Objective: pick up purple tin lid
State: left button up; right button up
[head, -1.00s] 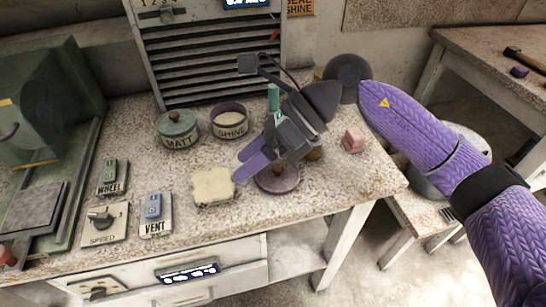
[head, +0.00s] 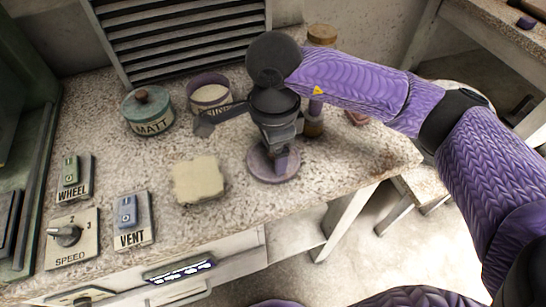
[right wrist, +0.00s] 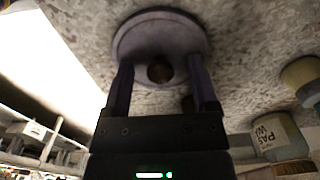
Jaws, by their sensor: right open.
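The purple tin lid (head: 259,166) lies flat on the speckled worktop near its front edge. In the right wrist view it is a round disc (right wrist: 160,32) with a dark brown knob (right wrist: 160,70). My right gripper (head: 280,158) points down over the lid and covers part of it. In the right wrist view the gripper (right wrist: 161,72) is open, one finger on each side of the knob, with gaps to both. The open purple SHINE tin (head: 208,82) stands behind, partly hidden by my gripper. My left gripper is not in view.
A lidded teal MATT tin (head: 150,115) stands left of the SHINE tin. A cream block (head: 198,180) lies left of the lid. Switch plates marked WHEEL (head: 73,178), VENT (head: 134,220) and SPEED (head: 72,240) are at the left. A jar (right wrist: 278,135) stands near my gripper.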

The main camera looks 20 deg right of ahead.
jog(key=shift+r, duration=0.1)
jog(key=shift+c, duration=0.4)
grip_shut()
